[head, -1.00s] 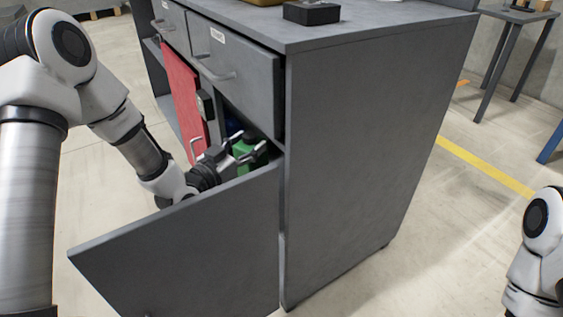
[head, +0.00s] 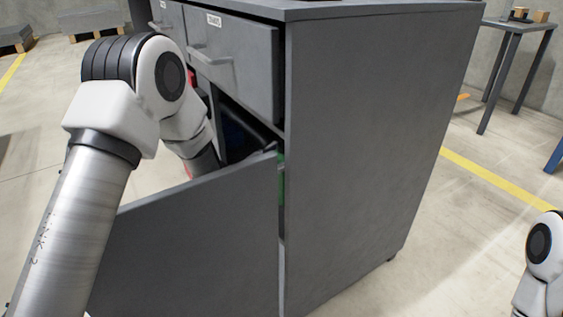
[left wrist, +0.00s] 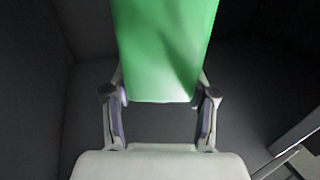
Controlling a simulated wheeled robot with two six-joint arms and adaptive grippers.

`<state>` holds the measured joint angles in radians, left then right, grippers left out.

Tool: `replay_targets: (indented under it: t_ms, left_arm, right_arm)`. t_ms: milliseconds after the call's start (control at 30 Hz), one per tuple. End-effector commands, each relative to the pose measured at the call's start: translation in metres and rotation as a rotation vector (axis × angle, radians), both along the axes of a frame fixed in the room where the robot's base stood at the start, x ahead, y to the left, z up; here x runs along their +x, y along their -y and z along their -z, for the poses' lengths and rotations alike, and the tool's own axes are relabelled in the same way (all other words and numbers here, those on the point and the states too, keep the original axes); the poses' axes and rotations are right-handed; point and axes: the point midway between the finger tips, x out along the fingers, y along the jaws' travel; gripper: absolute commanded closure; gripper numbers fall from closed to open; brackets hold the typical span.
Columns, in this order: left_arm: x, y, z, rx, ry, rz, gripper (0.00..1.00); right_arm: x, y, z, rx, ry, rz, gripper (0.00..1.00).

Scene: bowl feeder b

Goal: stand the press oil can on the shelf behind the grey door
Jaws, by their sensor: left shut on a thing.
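A green can (left wrist: 165,45) stands out in the left wrist view, reaching up out of the top of the picture. My left gripper (left wrist: 162,97) is shut on it, one finger on each side. In the head view only a thin green strip (head: 281,182) shows between the open grey door (head: 195,235) and the cabinet's side. My left forearm goes down behind that door, and the gripper is hidden there. Dark grey walls surround the can in the left wrist view. Whether the can touches the shelf cannot be told. My right gripper is out of view.
The grey cabinet (head: 360,150) has drawers (head: 235,65) above the opening. The floor right of the cabinet is clear up to a small table (head: 515,25).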

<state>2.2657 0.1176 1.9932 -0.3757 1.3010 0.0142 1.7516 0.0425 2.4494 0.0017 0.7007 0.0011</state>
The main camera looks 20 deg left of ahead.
Motion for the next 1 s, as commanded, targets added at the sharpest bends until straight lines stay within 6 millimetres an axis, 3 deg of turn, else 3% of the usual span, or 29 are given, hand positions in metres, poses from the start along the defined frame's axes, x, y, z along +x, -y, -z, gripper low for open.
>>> replay_targets:
  t_ms: [267,300,333,700,1000]
  left_arm:
    - [0.000,0.000,0.001,0.000,0.001,0.000,1.00]
    - [0.000,0.000,0.001,-0.001,-0.001,0.000,0.29]
    - [0.000,0.000,0.001,-0.001,-0.001,0.000,0.19]
    - [0.000,0.000,-0.005,0.000,0.000,-0.001,0.18]
    - [-0.054,-0.016,-0.005,-0.003,-0.007,-0.003,0.18]
  right_arm:
    - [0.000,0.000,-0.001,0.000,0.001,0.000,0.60]
    - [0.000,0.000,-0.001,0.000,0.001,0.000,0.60]
    - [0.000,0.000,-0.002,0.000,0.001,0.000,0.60]
    - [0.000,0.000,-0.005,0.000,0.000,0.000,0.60]
    - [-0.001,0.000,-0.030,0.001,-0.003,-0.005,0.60]
